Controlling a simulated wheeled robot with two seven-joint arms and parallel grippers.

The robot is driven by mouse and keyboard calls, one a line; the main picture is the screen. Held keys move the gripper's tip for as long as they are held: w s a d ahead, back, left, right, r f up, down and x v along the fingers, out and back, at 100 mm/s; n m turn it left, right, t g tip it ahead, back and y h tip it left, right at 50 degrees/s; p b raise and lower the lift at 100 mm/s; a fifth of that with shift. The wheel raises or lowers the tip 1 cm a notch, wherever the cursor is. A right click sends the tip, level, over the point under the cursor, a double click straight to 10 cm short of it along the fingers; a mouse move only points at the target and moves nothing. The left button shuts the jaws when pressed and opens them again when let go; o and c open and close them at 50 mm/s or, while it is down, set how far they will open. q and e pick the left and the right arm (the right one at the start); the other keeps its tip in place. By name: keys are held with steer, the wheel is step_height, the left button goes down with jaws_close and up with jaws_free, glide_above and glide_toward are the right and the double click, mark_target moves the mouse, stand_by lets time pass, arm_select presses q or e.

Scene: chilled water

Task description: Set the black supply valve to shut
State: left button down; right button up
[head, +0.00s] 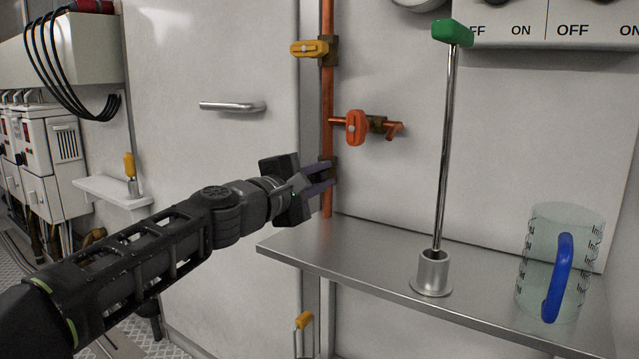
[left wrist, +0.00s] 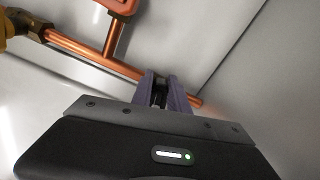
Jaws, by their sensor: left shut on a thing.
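In the left wrist view the two purple-grey fingers (left wrist: 163,88) close on a small dark piece (left wrist: 159,94) that I take for the black supply valve's handle. The fingers cover most of it, so its angle to the pipe is hard to tell. My right gripper is not in view.
On the same pipework, a yellow-handled valve (head: 310,48) sits higher up and a red-handled valve (head: 356,127) sits on the side branch. A metal shelf (head: 385,275) below carries a holder (head: 432,275) with a green-topped rod (head: 445,150), and a clear jug (head: 540,270).

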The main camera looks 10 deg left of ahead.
arm_select(q)
steer(key=shift+f+m+b, duration=0.25)
steer(key=shift+m+b, duration=0.1)
steer(key=shift+m, duration=0.35)
steer(key=shift+f+m+b, duration=0.2)
steer(key=shift+m+b, duration=0.1)
steer(key=shift+m, duration=0.4)
steer(key=c, duration=1.3)
jaws_free()
steer(key=shift+s+r, duration=0.1)
steer(key=v, duration=0.7)
steer(key=shift+s, duration=0.3)
